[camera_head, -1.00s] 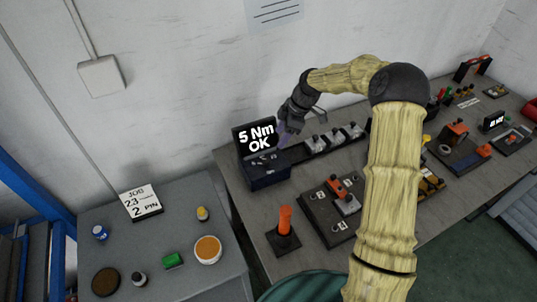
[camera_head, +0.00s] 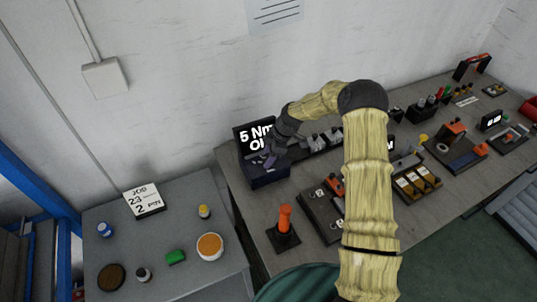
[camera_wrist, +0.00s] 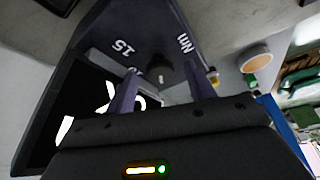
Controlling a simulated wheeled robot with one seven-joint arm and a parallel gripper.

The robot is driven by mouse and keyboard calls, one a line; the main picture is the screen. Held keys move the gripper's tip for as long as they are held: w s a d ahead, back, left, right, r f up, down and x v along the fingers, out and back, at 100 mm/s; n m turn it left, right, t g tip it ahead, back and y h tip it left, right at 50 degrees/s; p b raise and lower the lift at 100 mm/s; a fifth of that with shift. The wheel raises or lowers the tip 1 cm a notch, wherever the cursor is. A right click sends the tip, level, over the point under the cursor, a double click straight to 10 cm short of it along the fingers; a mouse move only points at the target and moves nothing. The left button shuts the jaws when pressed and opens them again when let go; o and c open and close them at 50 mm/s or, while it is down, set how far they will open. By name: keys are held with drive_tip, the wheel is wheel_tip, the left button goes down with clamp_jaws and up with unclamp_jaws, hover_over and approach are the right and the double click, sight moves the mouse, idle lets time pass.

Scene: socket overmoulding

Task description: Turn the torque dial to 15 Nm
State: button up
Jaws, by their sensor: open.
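The torque unit (camera_head: 268,179) is a dark box at the left end of the bench. Its screen (camera_head: 247,147) reads "5 Nm" with "OK" below, partly covered by my wrist. In the wrist view, the sloped panel (camera_wrist: 155,25) carries a "15" mark, a partly hidden "10" mark and "Nm". The small dark round torque dial (camera_wrist: 158,69) sits between these marks. My gripper (camera_wrist: 161,76) is open, with one finger on each side of the dial in that view. I cannot tell whether they touch it. In the head view my gripper (camera_head: 268,157) is over the box.
Several grey clamps or fixtures (camera_head: 328,138) stand right of the box. An orange joystick (camera_head: 285,218) is in front of it. A side table (camera_head: 165,222) at left holds a job card (camera_head: 143,200) and small pots. More fixtures fill the bench's right side.

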drive_tip(key=c, duration=1)
